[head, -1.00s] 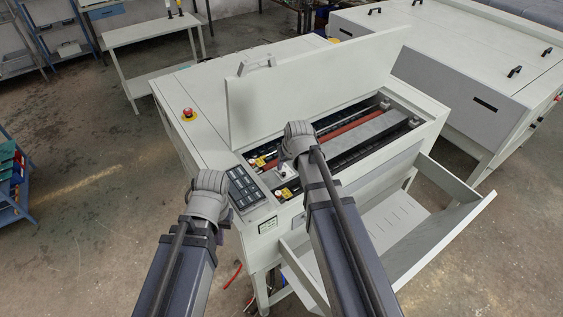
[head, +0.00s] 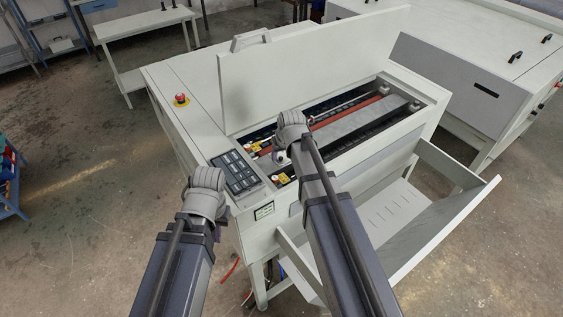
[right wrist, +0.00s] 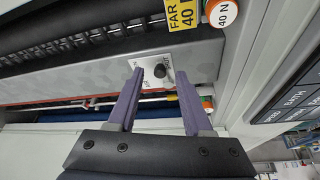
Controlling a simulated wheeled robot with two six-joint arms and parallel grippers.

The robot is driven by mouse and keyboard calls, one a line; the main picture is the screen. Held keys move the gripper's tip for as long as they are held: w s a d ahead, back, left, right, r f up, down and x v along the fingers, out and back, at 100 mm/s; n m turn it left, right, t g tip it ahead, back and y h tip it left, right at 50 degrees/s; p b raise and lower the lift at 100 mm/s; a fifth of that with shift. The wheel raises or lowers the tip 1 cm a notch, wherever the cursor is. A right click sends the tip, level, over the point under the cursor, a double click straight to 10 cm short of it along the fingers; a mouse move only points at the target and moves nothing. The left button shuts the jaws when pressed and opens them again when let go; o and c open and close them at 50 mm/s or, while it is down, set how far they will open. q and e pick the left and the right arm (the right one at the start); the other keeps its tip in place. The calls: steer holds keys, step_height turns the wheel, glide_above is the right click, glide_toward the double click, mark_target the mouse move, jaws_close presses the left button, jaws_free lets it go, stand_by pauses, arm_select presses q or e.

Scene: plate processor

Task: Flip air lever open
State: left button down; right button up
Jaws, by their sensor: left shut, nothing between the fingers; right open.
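The air lever (right wrist: 160,71) shows in the right wrist view as a small dark knob on a pale metal plate, with small lettering that I cannot read well. My right gripper (right wrist: 160,76) is open, its two purple fingertips on either side of the knob in the picture; I cannot tell if either touches it.
The plate processor's lid (head: 300,75) stands raised above the open roller bay. A button panel (head: 235,171) lies left of the bay. A yellow label (right wrist: 182,14) and an orange-white knob (right wrist: 222,13) sit near the lever. An output tray (head: 385,225) juts out in front.

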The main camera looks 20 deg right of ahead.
steer(key=shift+w+f, duration=0.1)
steer(key=shift+f, duration=0.25)
jaws_close()
stand_by(0.4)
